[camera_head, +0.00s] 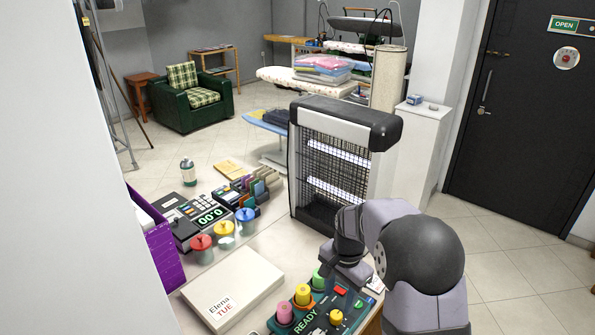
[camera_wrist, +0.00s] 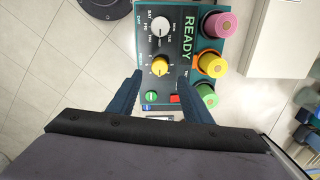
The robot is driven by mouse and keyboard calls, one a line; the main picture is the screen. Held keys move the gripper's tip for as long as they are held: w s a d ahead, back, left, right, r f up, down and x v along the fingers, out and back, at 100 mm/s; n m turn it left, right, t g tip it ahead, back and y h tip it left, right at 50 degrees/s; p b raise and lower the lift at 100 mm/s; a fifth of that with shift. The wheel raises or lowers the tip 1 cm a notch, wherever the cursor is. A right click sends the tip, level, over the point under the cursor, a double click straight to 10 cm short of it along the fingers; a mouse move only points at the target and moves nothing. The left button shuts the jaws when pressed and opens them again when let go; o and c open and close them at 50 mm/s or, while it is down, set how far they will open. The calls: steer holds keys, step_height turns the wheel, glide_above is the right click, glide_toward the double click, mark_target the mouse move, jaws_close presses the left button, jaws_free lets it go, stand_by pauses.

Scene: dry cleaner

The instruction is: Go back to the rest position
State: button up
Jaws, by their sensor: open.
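My gripper (camera_wrist: 160,88) is open and empty in the wrist view, its two dark fingers apart over the lower edge of a dark teal control panel (camera_wrist: 151,73). The panel shows the word READY, a white day dial (camera_wrist: 161,26), a yellow knob (camera_wrist: 160,66), a red switch (camera_wrist: 176,98) and a green button (camera_wrist: 151,97). In the head view my arm comes in from the lower right and bends down over the panel (camera_head: 318,318); my fingers are hard to make out there.
Pink (camera_head: 284,313), yellow (camera_head: 303,294) and green spools line the panel's left side. A white box (camera_head: 235,288) marked Elena TUE lies left of it. Behind my arm stands a black-framed bug-zapper-like unit (camera_head: 331,180). Red, yellow and blue lidded jars and a register (camera_head: 210,216) stand farther left.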

steer(key=shift+w+n, duration=0.2)
steer(key=shift+n, duration=1)
steer(key=s+f+n, duration=0.1)
steer(key=s, duration=0.1)
steer(key=s+f+n+g, duration=0.1)
steer(key=s+n, duration=0.1)
steer(key=s+f+n, duration=0.1)
steer(key=s+f, duration=0.1)
steer(key=shift+s+n, duration=0.3)
steer(key=shift+n, duration=0.1)
steer(key=s+r+n+g, duration=0.1)
steer(key=s+r+n, duration=0.15)
steer(key=s, duration=1.45)
steer(key=shift+n+t, duration=0.45)
steer(key=shift+t, duration=0.35)
steer(key=r, duration=0.2)
steer(key=w+r, duration=0.1)
steer(key=r, duration=0.1)
steer(key=shift+d, duration=0.1)
